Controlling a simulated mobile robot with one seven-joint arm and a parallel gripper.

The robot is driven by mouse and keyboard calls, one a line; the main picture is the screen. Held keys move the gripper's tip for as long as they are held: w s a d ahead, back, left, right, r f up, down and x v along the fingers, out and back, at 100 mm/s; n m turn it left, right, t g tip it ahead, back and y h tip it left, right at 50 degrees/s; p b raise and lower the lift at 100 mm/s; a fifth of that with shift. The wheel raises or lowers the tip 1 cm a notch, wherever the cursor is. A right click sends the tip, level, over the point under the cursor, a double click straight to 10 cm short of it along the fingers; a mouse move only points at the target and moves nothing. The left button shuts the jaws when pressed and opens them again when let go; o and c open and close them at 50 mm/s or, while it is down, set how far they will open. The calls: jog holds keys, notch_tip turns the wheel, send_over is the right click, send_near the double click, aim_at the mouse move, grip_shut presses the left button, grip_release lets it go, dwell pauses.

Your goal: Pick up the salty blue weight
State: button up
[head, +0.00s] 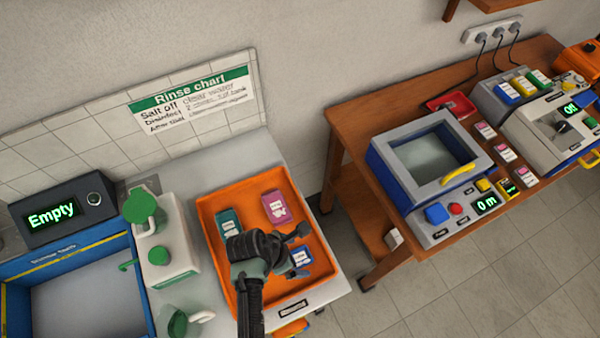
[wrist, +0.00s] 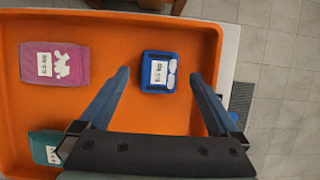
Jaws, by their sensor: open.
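A blue weight (wrist: 152,84) with a white label and white patches along its right side lies in the orange tray (wrist: 105,22). In the head view the same blue weight (head: 301,257) is at the tray's right side, partly hidden by my gripper. My gripper (wrist: 160,73) is open and empty, above the tray. In the wrist view its two fingertips appear on either side of the blue weight, with space between each finger and it; the height gap is hard to judge. In the head view my gripper (head: 301,250) covers the tray's middle.
A pink weight (wrist: 75,70) with a white splotch and a teal weight (wrist: 45,138) share the tray. White jugs (head: 165,255) with green caps and a blue sink (head: 85,305) stand left. A wooden table (head: 350,130) with machines is at right, across a floor gap.

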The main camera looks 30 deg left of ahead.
jog(key=shift+x, duration=0.8)
jog(key=shift+w+a+r, duration=0.1)
grip_shut()
